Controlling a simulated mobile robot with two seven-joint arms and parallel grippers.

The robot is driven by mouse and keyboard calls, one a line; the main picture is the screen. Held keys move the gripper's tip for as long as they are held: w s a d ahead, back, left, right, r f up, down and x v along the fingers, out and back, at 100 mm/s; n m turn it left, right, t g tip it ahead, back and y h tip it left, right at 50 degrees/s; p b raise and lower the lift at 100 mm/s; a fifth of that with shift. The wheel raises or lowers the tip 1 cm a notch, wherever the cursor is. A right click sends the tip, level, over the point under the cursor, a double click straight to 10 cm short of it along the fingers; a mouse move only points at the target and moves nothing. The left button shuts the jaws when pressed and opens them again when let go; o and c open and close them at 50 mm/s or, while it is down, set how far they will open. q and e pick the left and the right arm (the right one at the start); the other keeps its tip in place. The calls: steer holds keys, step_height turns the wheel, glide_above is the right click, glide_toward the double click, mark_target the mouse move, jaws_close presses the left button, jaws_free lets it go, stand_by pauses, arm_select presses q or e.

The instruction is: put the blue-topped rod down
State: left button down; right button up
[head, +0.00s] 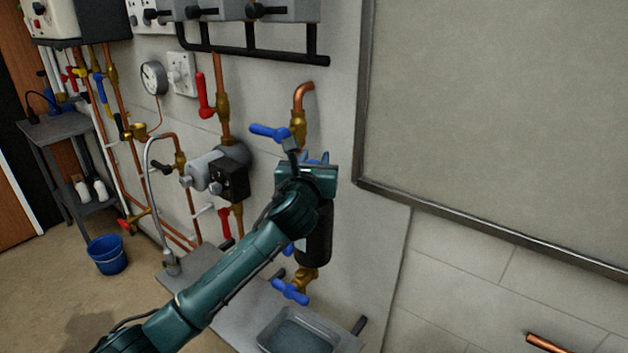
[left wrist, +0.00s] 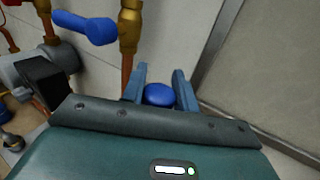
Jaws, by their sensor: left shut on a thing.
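In the left wrist view, the round blue top of the rod (left wrist: 159,95) sits between the two fingers of my left gripper (left wrist: 160,80). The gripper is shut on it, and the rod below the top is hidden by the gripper. In the head view my left gripper (head: 313,158) is in front of the wall pipework, just above a black cylinder (head: 316,240). The hand hides the cylinder's upper end, and I cannot tell whether the rod is inside it. My right gripper is in neither view.
A blue-handled valve (head: 270,132) is close above the gripper, and another (head: 291,291) is below the cylinder. A pump (head: 218,172) is to the left. A grey tray (head: 262,335) stands on the low shelf (head: 226,308). A framed panel (head: 490,110) is at the right.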

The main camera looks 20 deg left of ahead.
arm_select(q)
steer(key=shift+f, duration=2.1)
steer(key=shift+f, duration=0.2)
steer(key=c, duration=1.1)
jaws_free()
